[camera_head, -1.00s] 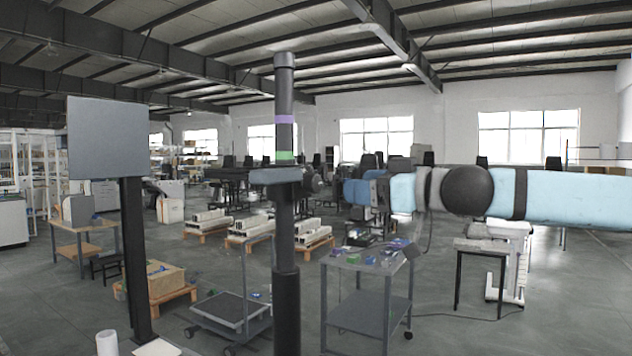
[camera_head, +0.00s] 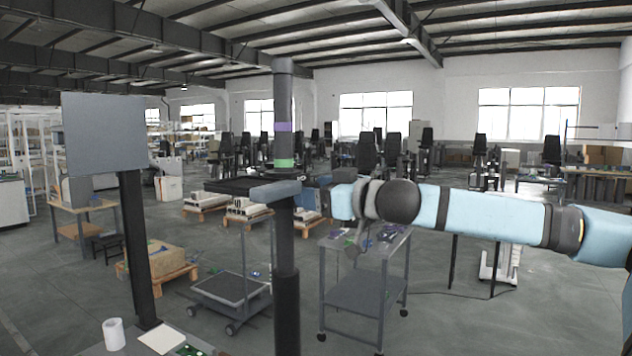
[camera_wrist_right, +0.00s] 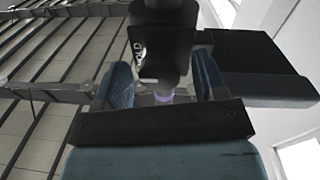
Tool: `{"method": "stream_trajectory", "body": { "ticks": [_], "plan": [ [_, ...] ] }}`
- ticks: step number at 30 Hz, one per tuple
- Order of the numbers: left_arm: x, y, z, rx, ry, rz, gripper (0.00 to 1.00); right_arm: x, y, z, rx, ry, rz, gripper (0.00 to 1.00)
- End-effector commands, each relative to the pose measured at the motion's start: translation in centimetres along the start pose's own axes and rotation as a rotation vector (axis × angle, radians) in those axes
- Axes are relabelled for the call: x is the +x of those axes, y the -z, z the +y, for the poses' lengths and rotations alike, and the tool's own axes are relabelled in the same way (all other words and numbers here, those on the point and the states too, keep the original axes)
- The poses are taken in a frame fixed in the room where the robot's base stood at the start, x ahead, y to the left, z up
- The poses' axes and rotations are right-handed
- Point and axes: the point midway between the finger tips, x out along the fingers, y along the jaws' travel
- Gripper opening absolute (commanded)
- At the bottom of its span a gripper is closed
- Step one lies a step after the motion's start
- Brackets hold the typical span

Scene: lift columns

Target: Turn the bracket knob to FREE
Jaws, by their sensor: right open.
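The dark lift column (camera_head: 286,235) stands upright in the middle of the head view, with a purple and a green band. Contact with the fingers cannot be told. My left gripper is not seen.
A grey panel on a post (camera_head: 104,135) stands at left. A grey cart (camera_head: 362,290) is right of the column, and a low trolley (camera_head: 228,290) is left of it. A white cup (camera_head: 113,334) stands at the bottom left.

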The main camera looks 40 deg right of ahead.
Motion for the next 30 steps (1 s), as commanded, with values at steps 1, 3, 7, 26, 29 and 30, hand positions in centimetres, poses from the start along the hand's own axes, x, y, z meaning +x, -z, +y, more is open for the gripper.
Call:
{"method": "stream_trajectory", "body": {
  "ticks": [1, 3, 7, 26, 29, 30],
  "plan": [
    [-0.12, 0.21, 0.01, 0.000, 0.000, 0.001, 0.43, 0.06, 0.07, 0.03, 0.000, -0.001, 0.000, 0.65],
    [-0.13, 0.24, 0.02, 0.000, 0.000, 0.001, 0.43, 0.08, 0.02, 0.04, 0.000, -0.001, 0.001, 0.65],
    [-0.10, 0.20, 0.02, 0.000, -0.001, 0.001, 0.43, 0.08, -0.03, 0.03, -0.001, -0.002, 0.001, 0.65],
    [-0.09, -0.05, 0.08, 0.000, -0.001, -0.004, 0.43, 0.08, 0.00, 0.03, -0.036, -0.002, 0.003, 0.16],
    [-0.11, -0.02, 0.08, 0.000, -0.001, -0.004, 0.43, 0.09, 0.00, 0.03, -0.078, -0.003, 0.006, 0.16],
    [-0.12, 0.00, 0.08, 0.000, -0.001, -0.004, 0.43, 0.10, 0.00, 0.02, -0.101, -0.003, 0.007, 0.16]
  ]
}}
